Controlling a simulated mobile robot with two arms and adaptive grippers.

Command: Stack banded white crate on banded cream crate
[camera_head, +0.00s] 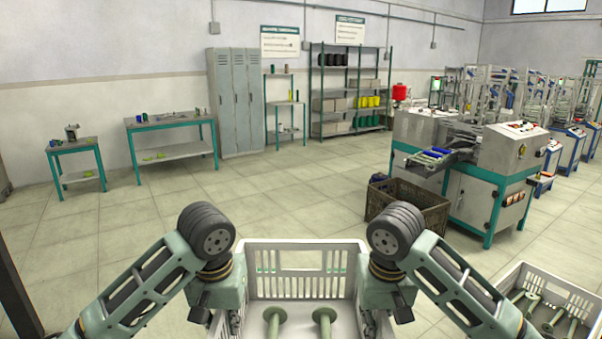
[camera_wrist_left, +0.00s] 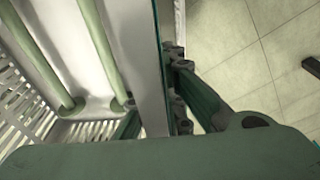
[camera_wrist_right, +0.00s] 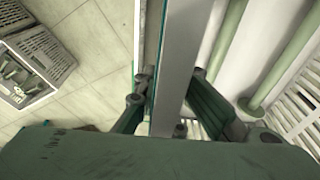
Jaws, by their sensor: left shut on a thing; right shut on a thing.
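A white crate (camera_head: 300,243) with a green band showing through its slots is in front of me in the head view, with green bobbins (camera_head: 325,318) inside. My left gripper (camera_head: 234,320) is shut on its left wall, and my right gripper (camera_head: 370,322) is shut on its right wall. The gripped rim shows in the left wrist view (camera_wrist_left: 145,85) and the right wrist view (camera_wrist_right: 178,75). A second pale crate (camera_head: 570,284) with bobbins is at the lower right, apart from the held one. Its band cannot be made out. It also seems to show in the right wrist view (camera_wrist_right: 48,48).
A dark brown crate (camera_head: 430,212) stands on the floor beside a winding machine (camera_head: 480,165). Two green-framed tables (camera_head: 165,121), lockers (camera_head: 235,100) and shelves (camera_head: 345,90) line the back. The floor between them is open.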

